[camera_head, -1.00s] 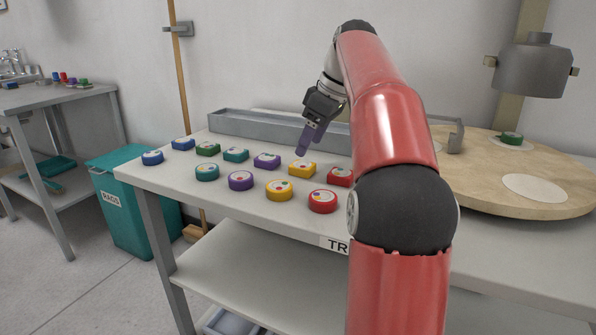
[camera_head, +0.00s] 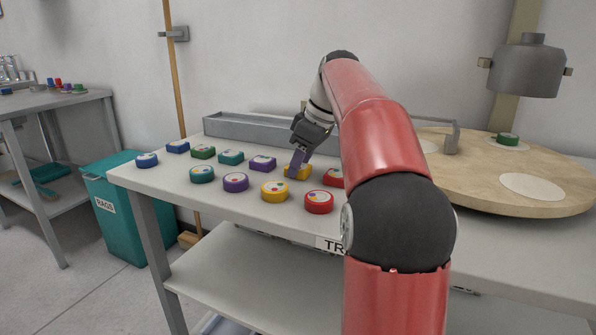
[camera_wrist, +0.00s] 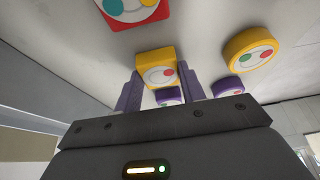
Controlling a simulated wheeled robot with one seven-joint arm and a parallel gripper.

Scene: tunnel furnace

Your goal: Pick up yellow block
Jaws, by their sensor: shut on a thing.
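The yellow block (camera_head: 298,173) is square-sided, with a pale round top bearing colored dots. It sits on the table in the back row, between a purple piece (camera_head: 263,163) and a red piece (camera_head: 333,178). My gripper (camera_head: 298,165) is down at the block, its purple fingers shut on it. In the wrist view the yellow block (camera_wrist: 155,62) lies between the two fingertips (camera_wrist: 157,82), one on each side. I cannot tell whether it is clear of the table.
A round yellow piece (camera_head: 274,191) and a round red piece (camera_head: 319,202) stand in the front row. Several blue, green, teal and purple pieces lie to the left. A grey tray (camera_head: 225,128) runs along the back; a round wooden board (camera_head: 480,180) is at right.

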